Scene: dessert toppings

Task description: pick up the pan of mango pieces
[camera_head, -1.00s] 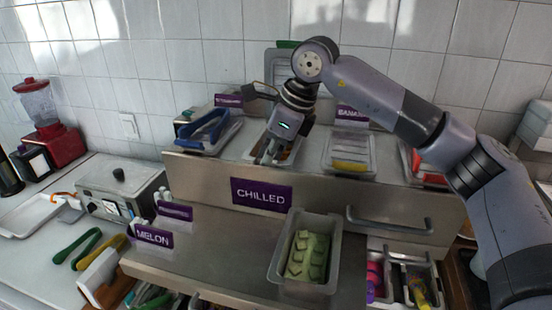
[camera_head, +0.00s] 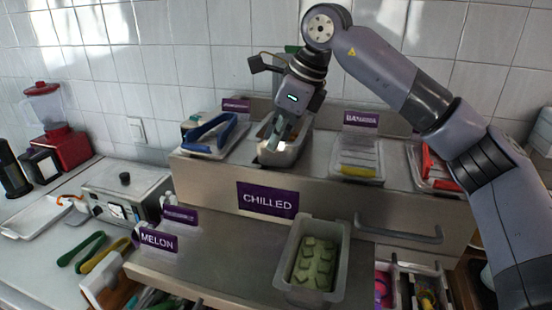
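The metal pan (camera_head: 290,156) stands on the raised back shelf, between the pan with blue tongs and the banana pan. Orange pieces (camera_head: 266,131), which look like the mango, show inside its back left part. My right gripper (camera_head: 279,138) points down over this pan, with its fingers at or inside the opening. The fingertips are small and blurred against the pan, so I cannot tell whether they are apart, shut or touching it. The wrist hides part of the pan's back. My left gripper is not in view.
A pan of green pieces (camera_head: 298,293) stands on the lower front counter. A pan with blue tongs (camera_head: 207,151) is left of the mango pan. The banana pan (camera_head: 357,181) is on the right, with a red-handled pan (camera_head: 428,186) beyond. The tiled wall is close behind.

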